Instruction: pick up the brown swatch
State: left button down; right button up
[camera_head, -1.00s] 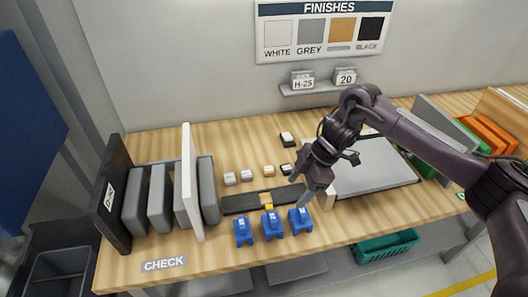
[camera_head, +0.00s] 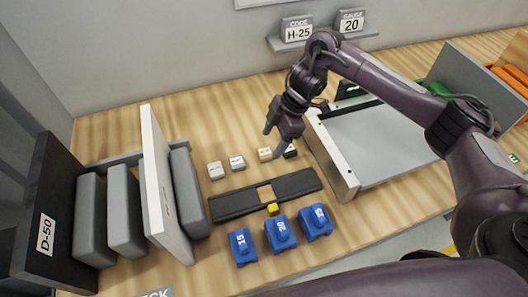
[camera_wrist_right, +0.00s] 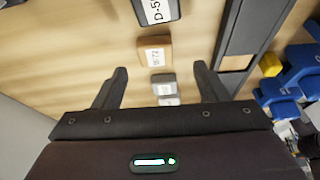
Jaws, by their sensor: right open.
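The brown swatch (camera_head: 265,154) is a small tan block with a white label. It lies on the wooden bench in a row of small swatches. In the right wrist view the brown swatch (camera_wrist_right: 154,52) sits just beyond the fingertips, roughly centred between them. My right gripper (camera_head: 275,142) is open above the brown and black swatches; its fingers also show in the right wrist view (camera_wrist_right: 160,72), spread with nothing held. My left gripper is not in view.
A black swatch (camera_head: 290,151) lies beside the brown one; a grey (camera_head: 237,163) and a white swatch (camera_head: 216,170) lie left. A dark bar (camera_head: 232,205) and blue blocks (camera_head: 280,235) lie in front. Upright panels (camera_head: 168,190) stand left, a grey-topped machine (camera_head: 375,145) right.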

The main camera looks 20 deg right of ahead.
aim_at(264, 151)
jog(key=x, duration=0.2)
jog(key=p+x, duration=0.1)
jog(key=shift+w+a+f, duration=0.1)
jog(key=shift+w+f, duration=0.15)
jog(key=shift+f, duration=0.1)
jog(key=shift+a+f, duration=0.15)
jog(key=shift+f, duration=0.25)
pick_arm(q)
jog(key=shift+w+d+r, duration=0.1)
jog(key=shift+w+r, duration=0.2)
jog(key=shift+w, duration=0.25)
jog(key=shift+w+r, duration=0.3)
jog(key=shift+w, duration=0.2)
pick_arm(e)
jog(key=c, duration=1.1)
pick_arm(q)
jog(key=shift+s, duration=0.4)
pick_arm(e)
jog(key=shift+o, duration=0.2)
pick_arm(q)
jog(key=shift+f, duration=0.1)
pick_arm(e)
jog(key=shift+r, duration=0.15)
